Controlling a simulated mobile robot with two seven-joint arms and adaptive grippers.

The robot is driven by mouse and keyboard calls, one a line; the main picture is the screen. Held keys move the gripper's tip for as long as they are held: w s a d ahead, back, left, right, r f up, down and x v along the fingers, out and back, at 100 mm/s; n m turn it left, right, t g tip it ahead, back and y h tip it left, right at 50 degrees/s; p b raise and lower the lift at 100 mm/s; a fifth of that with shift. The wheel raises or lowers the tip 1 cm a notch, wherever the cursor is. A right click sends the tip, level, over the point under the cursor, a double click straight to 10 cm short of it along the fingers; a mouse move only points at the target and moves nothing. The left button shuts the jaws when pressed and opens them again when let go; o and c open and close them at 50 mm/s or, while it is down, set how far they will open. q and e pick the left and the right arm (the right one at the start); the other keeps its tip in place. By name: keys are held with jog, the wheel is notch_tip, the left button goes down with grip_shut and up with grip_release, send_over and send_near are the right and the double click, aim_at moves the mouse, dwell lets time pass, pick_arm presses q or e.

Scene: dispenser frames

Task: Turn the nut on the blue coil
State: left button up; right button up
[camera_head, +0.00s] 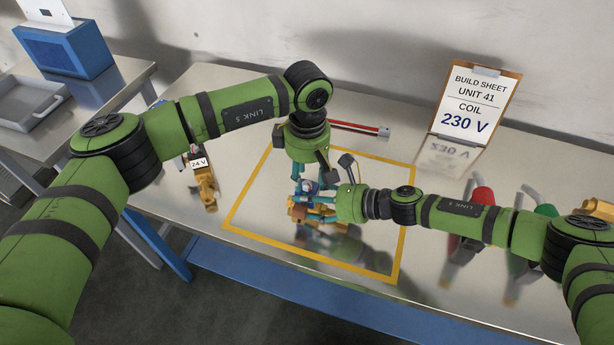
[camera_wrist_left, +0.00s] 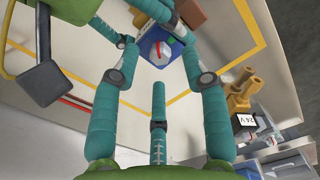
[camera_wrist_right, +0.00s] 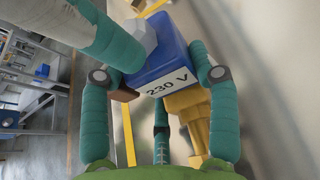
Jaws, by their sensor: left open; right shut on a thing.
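The blue coil (camera_head: 308,186) sits in the middle of the yellow-outlined area, with brass and brown parts beside it. Its 230 V label faces the right wrist view (camera_wrist_right: 168,84). The grey nut (camera_wrist_left: 160,50) with a red mark is on the coil's top face; it also shows in the right wrist view (camera_wrist_right: 137,42), partly behind a left finger. My left gripper (camera_wrist_left: 161,58) points down over the coil, open, its fingers on either side of the nut. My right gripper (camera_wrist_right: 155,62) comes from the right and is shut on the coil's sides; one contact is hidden.
A brass valve with a 24 V coil (camera_head: 204,182) lies left of the outline. A red-handled tool (camera_head: 360,129) lies behind. The clipboard (camera_head: 473,105) reads COIL 230 V. Red (camera_head: 482,198) and green-handled (camera_head: 545,212) tools stand at right. The front of the outlined area is clear.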

aim_at(307, 183)
pick_arm(q)
notch_tip(307, 183, up, 10)
dwell(0.3)
